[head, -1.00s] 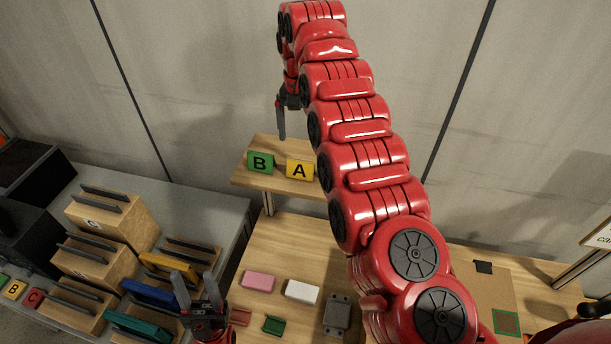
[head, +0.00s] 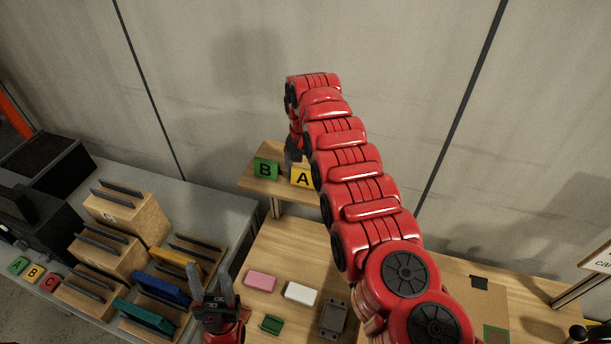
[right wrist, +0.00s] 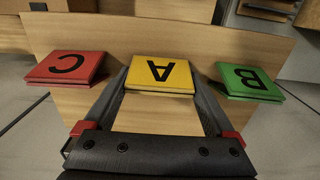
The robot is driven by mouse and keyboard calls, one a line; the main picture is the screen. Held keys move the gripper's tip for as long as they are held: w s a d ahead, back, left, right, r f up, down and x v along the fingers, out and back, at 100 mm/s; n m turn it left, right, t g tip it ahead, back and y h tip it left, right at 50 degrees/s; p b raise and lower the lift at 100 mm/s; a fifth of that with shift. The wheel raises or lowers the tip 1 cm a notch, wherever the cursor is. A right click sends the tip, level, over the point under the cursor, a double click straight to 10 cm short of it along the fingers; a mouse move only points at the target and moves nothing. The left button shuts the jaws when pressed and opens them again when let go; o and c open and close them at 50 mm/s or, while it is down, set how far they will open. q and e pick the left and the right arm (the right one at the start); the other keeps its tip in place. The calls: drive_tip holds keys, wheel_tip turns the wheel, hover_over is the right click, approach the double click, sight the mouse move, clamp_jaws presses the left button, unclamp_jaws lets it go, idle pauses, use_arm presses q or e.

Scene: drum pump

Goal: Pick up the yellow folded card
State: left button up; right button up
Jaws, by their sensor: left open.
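The yellow folded card (right wrist: 160,73), marked A, stands on the wooden shelf between a green card and a red card. In the head view the yellow card (head: 302,175) is partly hidden by my right arm. My right gripper (right wrist: 160,82) is open, with one finger along each side of the yellow card; I cannot tell whether they touch it. In the head view my right gripper (head: 293,160) is a dark shape at the card, mostly hidden. My left gripper (head: 224,285) is open and empty, low near the left edge of the wooden table.
The green B card (right wrist: 249,81) and red C card (right wrist: 67,68) stand close on either side. Pink (head: 261,281) and white (head: 301,293) blocks and a grey tray (head: 333,318) lie on the table. Wooden slotted blocks (head: 128,212) stand on the left bench.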

drive_tip(key=shift+a, duration=0.2)
drive_tip(key=c, duration=0.5)
drive_tip(key=shift+d, duration=0.25)
drive_tip(key=c, duration=0.3)
drive_tip(key=shift+w+a+r, duration=0.1)
